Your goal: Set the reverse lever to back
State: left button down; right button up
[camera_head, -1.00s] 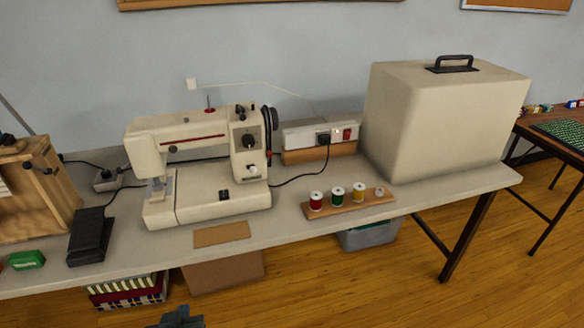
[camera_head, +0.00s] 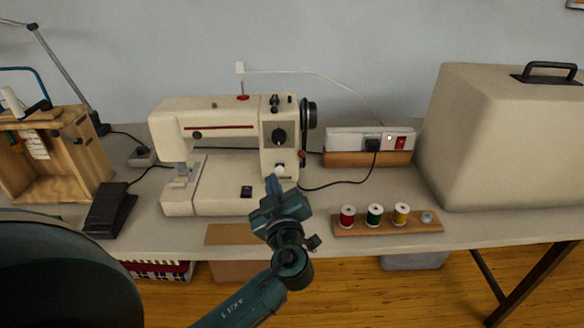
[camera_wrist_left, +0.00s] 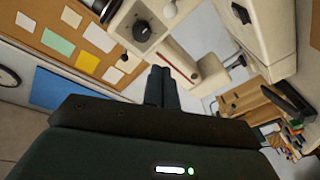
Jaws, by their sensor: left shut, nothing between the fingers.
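The cream sewing machine (camera_head: 225,185) stands on the table with its hand wheel to the right. Its reverse lever appears to be the small white knob (camera_head: 281,171) low on the front of the right column, below the black dial (camera_head: 279,136). In the wrist view the machine's dial (camera_wrist_left: 142,31) shows, with a white knob (camera_wrist_left: 169,10) beside it. My left gripper (camera_head: 273,184) is shut and empty, its tips just below and in front of the lever; I cannot tell whether they touch. The wrist view shows its fingers (camera_wrist_left: 161,86) closed together. My right gripper is out of view.
A power strip (camera_head: 345,140) and cable lie right of the machine. A spool rack (camera_head: 390,229) sits at the front edge, with a large beige case (camera_head: 490,140) at right. A black pedal (camera_head: 108,212) and wooden box (camera_head: 45,165) are at left.

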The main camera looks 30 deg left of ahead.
aim_at(280, 168)
pick_arm(q)
jog(key=shift+s, duration=0.1)
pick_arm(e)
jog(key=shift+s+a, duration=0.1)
pick_arm(q)
jog(key=shift+a, duration=0.1)
jog(key=p+x, duration=0.3)
jog(key=x, duration=0.7)
jog(key=f, duration=0.1)
jog(key=d+f, duration=0.2)
jog(key=shift+w+d+f+p, duration=0.2)
jog(key=shift+w+f+p, duration=0.1)
jog(key=shift+p, duration=0.1)
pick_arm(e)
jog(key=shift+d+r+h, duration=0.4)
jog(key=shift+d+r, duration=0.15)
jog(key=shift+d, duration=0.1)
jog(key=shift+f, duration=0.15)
